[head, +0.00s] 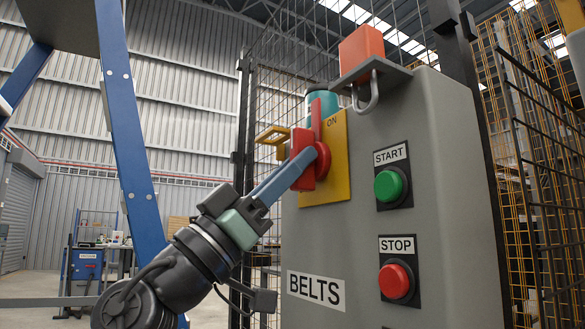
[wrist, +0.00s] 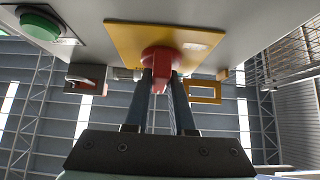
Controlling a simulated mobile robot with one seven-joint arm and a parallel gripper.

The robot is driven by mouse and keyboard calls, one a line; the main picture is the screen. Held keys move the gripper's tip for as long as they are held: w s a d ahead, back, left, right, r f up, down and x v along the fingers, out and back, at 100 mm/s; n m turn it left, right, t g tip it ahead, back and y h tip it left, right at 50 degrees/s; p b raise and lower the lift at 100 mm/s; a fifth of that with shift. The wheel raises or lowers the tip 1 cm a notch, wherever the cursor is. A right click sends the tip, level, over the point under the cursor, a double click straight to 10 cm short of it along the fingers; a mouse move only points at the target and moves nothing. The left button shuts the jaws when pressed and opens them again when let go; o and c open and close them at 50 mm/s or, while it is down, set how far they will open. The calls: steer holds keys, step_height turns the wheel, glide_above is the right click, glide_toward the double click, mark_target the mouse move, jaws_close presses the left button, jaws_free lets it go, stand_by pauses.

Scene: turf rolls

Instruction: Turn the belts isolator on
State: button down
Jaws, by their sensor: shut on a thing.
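The belts isolator has a red handle (head: 302,158) on a yellow plate (head: 338,160) marked ON at its top, fixed to the grey cabinet marked BELTS. The handle stands about upright, with a red part rising toward the ON mark. My gripper (head: 303,160) reaches it from the lower left, its fingers shut on the handle. In the wrist view the red handle (wrist: 161,60) sits between the two dark fingers, below the yellow plate (wrist: 185,42). The fingers hide part of the handle, and the OFF mark does not show.
A green START button (head: 390,185) and a red STOP button (head: 396,281) are to the right on the cabinet (head: 440,200). A padlock (head: 366,95) hangs from a bracket under an orange block (head: 361,50). A yellow hasp (head: 272,135) juts out left. A blue post (head: 130,130) stands left.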

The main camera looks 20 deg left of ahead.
steer(key=c, duration=0.8)
jaws_free()
steer(key=shift+o, duration=0.2)
steer(key=shift+f, duration=0.1)
steer(key=p+v, duration=0.3)
steer(key=v, duration=0.9)
steer(key=shift+s+a+f, duration=0.2)
steer(key=shift+s+f, duration=0.05)
